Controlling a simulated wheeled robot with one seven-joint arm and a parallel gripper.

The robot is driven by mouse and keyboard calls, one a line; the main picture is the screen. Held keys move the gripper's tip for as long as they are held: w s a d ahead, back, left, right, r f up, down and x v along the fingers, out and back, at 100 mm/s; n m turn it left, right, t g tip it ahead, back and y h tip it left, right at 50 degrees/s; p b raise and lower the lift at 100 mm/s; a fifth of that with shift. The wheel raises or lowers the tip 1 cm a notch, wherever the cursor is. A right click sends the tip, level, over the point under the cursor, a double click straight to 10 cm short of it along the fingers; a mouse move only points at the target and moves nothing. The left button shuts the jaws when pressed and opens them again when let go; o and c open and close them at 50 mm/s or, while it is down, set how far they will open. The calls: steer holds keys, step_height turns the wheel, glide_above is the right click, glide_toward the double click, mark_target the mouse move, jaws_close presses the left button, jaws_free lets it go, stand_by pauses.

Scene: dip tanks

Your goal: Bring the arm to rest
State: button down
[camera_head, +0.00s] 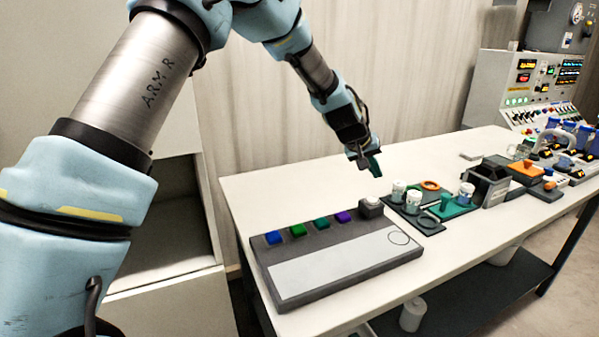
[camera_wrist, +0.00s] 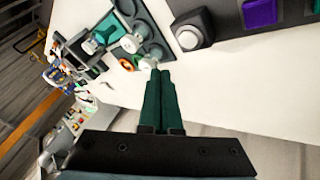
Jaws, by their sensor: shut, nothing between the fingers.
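My gripper (camera_head: 371,164) is above the far side of the white table (camera_head: 350,187), reached by my arm from the upper left. In the wrist view its two green fingers (camera_wrist: 159,100) lie side by side, shut, with nothing between them. In the head view it is left of and above the dark tray of white-capped jars (camera_head: 426,222) and behind the grey block with coloured buttons (camera_head: 345,262). It appears to touch nothing.
A white jar (camera_head: 398,191) and an orange ring (camera_head: 430,185) are on the tray. Further right are a dark open box (camera_head: 487,184), an orange-topped box (camera_head: 526,172) and a control panel (camera_head: 521,83). The table's far left corner is bare.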

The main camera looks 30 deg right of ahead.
steer(key=w+a+m+t+y, duration=0.1)
steer(key=w+a+m+y, duration=0.2)
steer(key=a, duration=2.7)
steer(key=s+a+n+y, duration=0.1)
steer(key=a+n, duration=0.2)
steer(key=a, duration=0.6)
steer(key=s+a+r+n+y, duration=0.1)
steer(key=s+a+n, duration=0.1)
steer(key=a, duration=0.8)
steer(key=s+a+r+n+y, duration=0.1)
steer(key=a+n, duration=0.3)
steer(key=a, duration=0.5)
steer(key=shift+s+a+y, duration=0.2)
steer(key=shift+s+y, duration=0.35)
steer(key=shift+y, duration=0.05)
